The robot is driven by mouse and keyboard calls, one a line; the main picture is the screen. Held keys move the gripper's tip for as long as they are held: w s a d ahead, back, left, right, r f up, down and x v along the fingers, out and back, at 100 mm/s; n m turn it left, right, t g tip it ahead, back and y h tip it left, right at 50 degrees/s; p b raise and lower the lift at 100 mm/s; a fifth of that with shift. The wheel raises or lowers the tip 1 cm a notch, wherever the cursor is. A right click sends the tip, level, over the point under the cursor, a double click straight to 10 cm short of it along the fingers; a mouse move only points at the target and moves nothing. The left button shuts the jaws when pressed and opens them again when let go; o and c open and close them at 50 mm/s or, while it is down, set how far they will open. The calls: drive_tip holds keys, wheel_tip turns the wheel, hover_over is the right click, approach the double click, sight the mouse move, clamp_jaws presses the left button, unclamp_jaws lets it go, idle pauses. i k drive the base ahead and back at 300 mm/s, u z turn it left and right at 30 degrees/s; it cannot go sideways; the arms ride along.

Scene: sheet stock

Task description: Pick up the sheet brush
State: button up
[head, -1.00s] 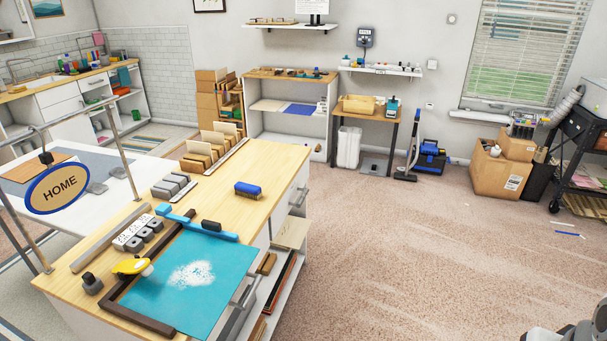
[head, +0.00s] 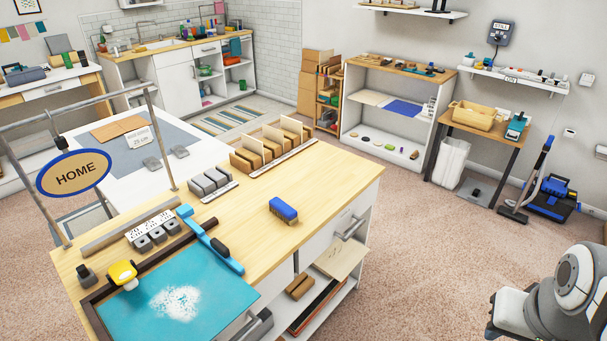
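The sheet brush (head: 283,210) has a blue back and tan bristles. It lies bristles down on the bare wooden top of the workbench (head: 320,185), near its right side, with clear wood around it. Part of my arm shows at the lower right, well apart from the brush. My gripper's fingers are not in view.
A teal sheet (head: 215,290) with white powder lies at the bench's front, beside a blue bar (head: 212,240) and a yellow tool (head: 123,274). Grey blocks (head: 208,183) and a card rack (head: 270,150) stand behind. The carpet (head: 415,235) right of the bench is clear.

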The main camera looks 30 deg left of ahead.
sight(279, 209)
drive_tip(key=u, duration=0.85)
drive_tip(key=i, duration=1.3)
drive_tip(key=u, duration=0.85)
drive_tip(key=k, duration=0.65)
drive_tip(key=u, duration=0.2)
drive_tip(key=i, duration=0.7)
drive_tip(key=z, duration=0.15)
